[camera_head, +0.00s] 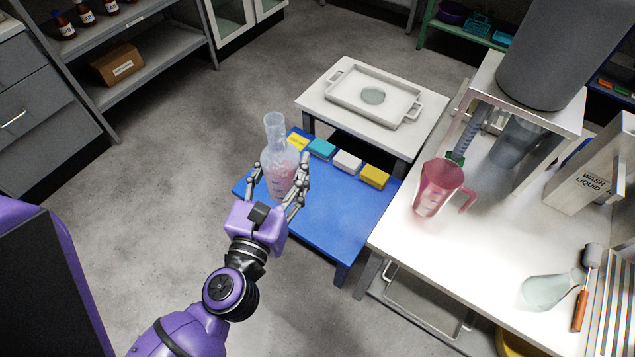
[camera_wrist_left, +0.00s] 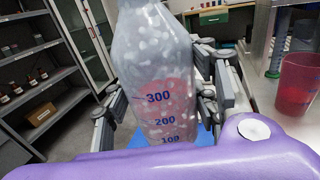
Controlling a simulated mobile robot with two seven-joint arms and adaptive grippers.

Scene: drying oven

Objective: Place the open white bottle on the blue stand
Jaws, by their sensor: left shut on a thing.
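The open white bottle (camera_head: 275,135) is a translucent, pale flask with a narrow neck and no cap in view. It stands upright in my left gripper (camera_head: 277,184), whose fingers are shut around its body. In the left wrist view the bottle (camera_wrist_left: 155,60) fills the middle, with blue marks 300, 200 and 100 and a pinkish patch. The blue stand (camera_head: 335,222) is a low blue table, and the bottle appears over its left part. The bottle's base is hidden by the hand, so I cannot tell whether it touches the stand. My right gripper is not in view.
Small yellow, teal and white blocks (camera_head: 347,161) line the stand's back edge. Behind is a white table with a tray (camera_head: 385,112). At right, a white worktop (camera_head: 465,240) holds a red jug (camera_head: 437,188) and a flask (camera_head: 550,291). The stand's front is clear.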

